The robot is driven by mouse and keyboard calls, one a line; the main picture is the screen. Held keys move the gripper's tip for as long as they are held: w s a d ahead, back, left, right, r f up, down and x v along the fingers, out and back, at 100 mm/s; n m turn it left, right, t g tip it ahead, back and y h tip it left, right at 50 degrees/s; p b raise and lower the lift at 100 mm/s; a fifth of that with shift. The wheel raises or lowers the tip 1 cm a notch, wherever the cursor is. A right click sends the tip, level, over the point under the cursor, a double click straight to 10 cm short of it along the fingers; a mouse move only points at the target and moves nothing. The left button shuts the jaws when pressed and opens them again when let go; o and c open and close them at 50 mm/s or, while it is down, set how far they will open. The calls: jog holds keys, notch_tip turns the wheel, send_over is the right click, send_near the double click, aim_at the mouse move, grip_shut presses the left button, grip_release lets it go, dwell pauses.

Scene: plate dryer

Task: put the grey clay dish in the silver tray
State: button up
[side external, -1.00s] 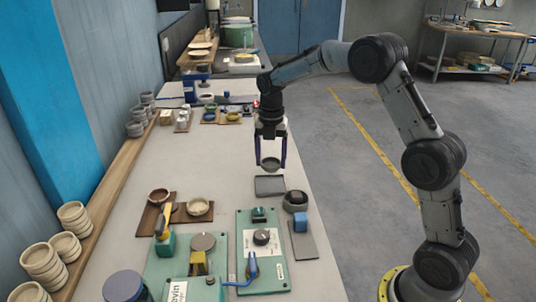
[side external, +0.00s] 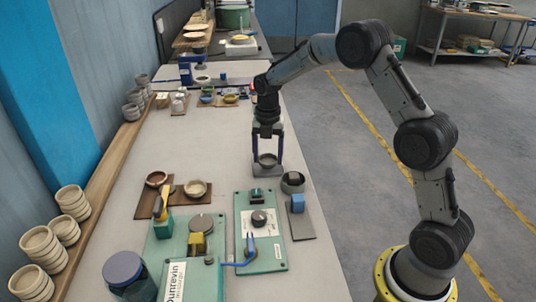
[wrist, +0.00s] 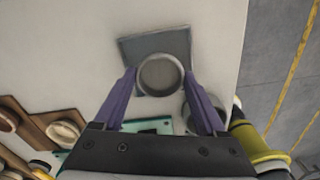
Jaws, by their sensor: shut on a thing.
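The grey clay dish (side external: 268,160) is a small round bowl, held level between the purple fingers of my gripper (side external: 267,157). The silver tray (side external: 261,173) is a flat grey square on the bench directly below it. In the wrist view the dish (wrist: 160,75) sits between the fingertips of my gripper (wrist: 160,78) and overlaps the lower right part of the tray (wrist: 133,47). The dish is very low over the tray; I cannot tell whether it touches. The dish and fingers hide part of the tray.
A dark grey round bowl (side external: 292,186) stands just right of the tray. A green panel with a knob (side external: 258,218) lies nearer the camera. A brown board with two small bowls (side external: 180,200) is at left. Bench left of the tray is clear.

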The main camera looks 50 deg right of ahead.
aim_at(268, 162)
jog(key=shift+f, duration=0.5)
jog(key=o, duration=1.3)
jog(key=shift+r, duration=0.15)
jog(key=shift+r, duration=3.4)
jog(key=shift+a, duration=0.1)
